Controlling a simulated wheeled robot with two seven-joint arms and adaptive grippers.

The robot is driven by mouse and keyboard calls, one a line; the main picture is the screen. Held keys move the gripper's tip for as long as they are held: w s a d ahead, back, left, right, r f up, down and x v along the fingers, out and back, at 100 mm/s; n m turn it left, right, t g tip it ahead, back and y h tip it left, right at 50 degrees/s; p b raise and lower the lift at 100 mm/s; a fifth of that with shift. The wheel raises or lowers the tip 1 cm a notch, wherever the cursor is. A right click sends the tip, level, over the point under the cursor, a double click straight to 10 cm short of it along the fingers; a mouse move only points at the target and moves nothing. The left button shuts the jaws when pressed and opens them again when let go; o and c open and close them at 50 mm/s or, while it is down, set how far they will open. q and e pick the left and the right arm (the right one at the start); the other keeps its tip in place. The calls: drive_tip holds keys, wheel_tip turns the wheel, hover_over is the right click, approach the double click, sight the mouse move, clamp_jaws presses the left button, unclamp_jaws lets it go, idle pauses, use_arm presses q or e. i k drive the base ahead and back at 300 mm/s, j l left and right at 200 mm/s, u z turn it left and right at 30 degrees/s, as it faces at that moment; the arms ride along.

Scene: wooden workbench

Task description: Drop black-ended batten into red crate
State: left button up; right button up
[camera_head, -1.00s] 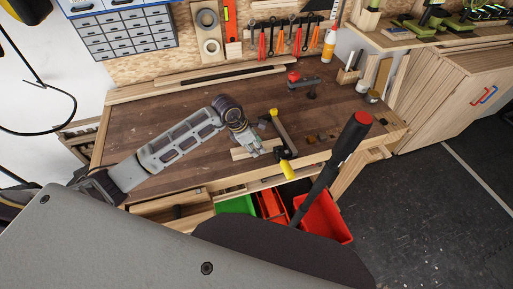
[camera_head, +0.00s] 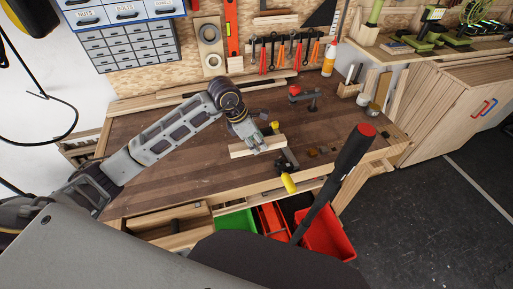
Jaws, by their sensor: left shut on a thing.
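My left gripper (camera_head: 262,143) is shut on a pale wooden batten (camera_head: 240,150) over the middle of the workbench. The batten lies crosswise under the fingers, which hide part of it. No black end can be made out on it at this size. It seems to be a little above the bench top. A large red crate (camera_head: 328,238) stands below the bench's front edge, to the right of and lower than the gripper; a black rod-like part crosses in front of it. My right gripper is not in view.
A yellow-handled clamp (camera_head: 288,183) sits at the bench's front edge, close right of the batten. A green crate (camera_head: 237,220) and a narrower red bin (camera_head: 271,220) stand left of the large red crate. A red-topped clamp (camera_head: 296,91) stands farther back. The left bench top is clear.

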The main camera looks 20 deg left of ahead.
sight(316, 239)
drive_tip(key=k+l, duration=0.2)
drive_tip(key=k, duration=0.3)
drive_tip(key=k+l, duration=0.25)
drive_tip(key=k, duration=0.2)
